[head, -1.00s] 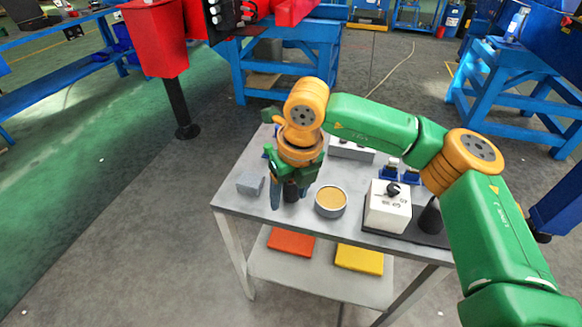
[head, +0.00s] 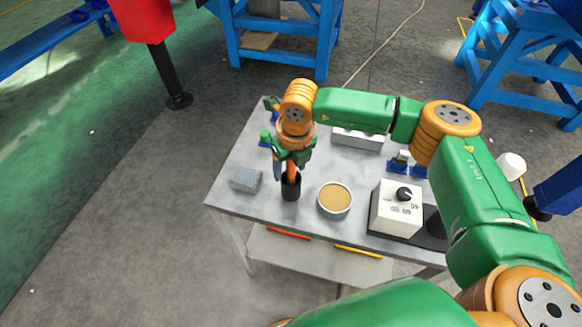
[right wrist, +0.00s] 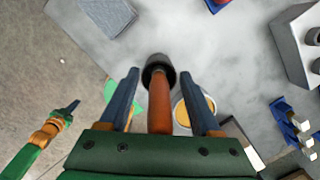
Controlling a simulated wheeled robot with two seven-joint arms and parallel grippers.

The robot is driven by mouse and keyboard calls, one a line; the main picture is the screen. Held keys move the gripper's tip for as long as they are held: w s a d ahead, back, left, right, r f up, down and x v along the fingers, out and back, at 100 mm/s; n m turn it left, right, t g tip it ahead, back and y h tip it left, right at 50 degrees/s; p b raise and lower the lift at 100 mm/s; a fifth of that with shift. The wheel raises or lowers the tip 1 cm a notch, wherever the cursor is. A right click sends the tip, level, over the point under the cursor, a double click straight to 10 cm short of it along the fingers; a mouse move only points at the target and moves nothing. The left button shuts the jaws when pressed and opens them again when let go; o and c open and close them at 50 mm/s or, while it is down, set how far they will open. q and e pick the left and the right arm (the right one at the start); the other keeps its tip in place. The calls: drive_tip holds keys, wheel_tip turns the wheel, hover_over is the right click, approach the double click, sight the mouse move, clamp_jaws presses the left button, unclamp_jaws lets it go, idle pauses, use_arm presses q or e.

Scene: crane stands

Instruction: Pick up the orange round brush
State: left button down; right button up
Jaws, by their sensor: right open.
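The orange round brush (head: 291,171) stands upright with its orange handle up, near the front left of the grey table. Its lower end is at a black cylinder (head: 291,188); I cannot tell whether this is a holder or part of the brush. My right gripper (head: 290,165) is open and points down over the handle. In the right wrist view the handle (right wrist: 160,104) lies between the two blue fingers (right wrist: 158,76), with a gap on each side. My left gripper (right wrist: 70,108) seems to show small at the left of that view, away from the brush; its jaw opening is unclear.
On the table (head: 232,206), a grey block (head: 245,179) lies left of the brush. A round tin (head: 335,200) with a tan top stands close on its right. A white box with a black knob (head: 398,208) is farther right. A grey tray (head: 357,139) lies behind.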

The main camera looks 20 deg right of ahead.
drive_tip(key=shift+f, duration=0.1)
clamp_jaws()
